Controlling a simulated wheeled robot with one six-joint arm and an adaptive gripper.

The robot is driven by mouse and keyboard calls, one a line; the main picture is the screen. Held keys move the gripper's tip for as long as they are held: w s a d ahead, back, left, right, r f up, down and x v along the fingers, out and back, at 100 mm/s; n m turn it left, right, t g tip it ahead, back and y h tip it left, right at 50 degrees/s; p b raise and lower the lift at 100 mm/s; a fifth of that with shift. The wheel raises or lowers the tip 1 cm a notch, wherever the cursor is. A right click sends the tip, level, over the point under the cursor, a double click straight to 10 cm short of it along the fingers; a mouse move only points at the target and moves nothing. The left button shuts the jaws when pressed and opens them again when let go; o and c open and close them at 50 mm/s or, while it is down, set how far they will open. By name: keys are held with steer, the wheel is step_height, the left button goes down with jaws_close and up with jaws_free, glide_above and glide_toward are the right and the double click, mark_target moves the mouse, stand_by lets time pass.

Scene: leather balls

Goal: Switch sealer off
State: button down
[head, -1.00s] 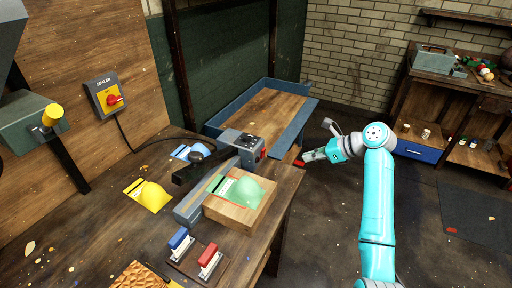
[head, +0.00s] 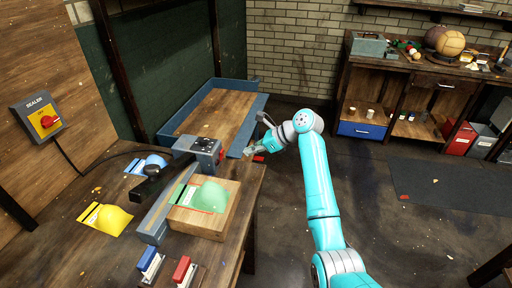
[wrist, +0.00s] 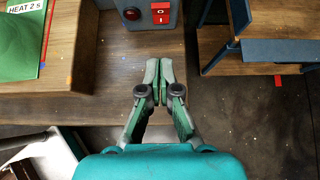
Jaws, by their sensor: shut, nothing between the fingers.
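A grey wall box marked SEALER (head: 37,115) with a yellow plate and a red rotary knob (head: 48,121) is at the left in the head view. A cable runs from it towards the bench. The bench sealer (head: 198,150) has a long grey bed and a dark arm. In the wrist view, a red rocker switch with white marks (wrist: 160,14) is on the sealer's grey end, at the top. My gripper (wrist: 160,62) is shut and empty, below that switch in the picture and apart from it. In the head view my gripper (head: 251,149) is right of the sealer.
A wooden block (head: 226,222) with a green sheet and dome stands by the sealer. A blue-edged tray (head: 222,106) is behind it. Blue and yellow domed pieces lie left of the sealer, and two staplers are in front. Open floor lies to the right.

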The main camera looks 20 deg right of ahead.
mark_target(222, 151)
steer(key=x, duration=0.5)
steer(key=shift+w+a+r, duration=0.25)
steer(key=shift+w+a, duration=0.4)
steer(key=shift+a, duration=0.25)
steer(key=shift+w+a+r, duration=0.1)
steer(key=shift+w+a, duration=0.35)
steer(key=shift+a, duration=0.15)
steer(key=shift+w+a+r, duration=0.1)
steer(key=shift+w+a, duration=0.05)
steer(key=shift+a, duration=0.1)
steer(key=shift+r, duration=0.8)
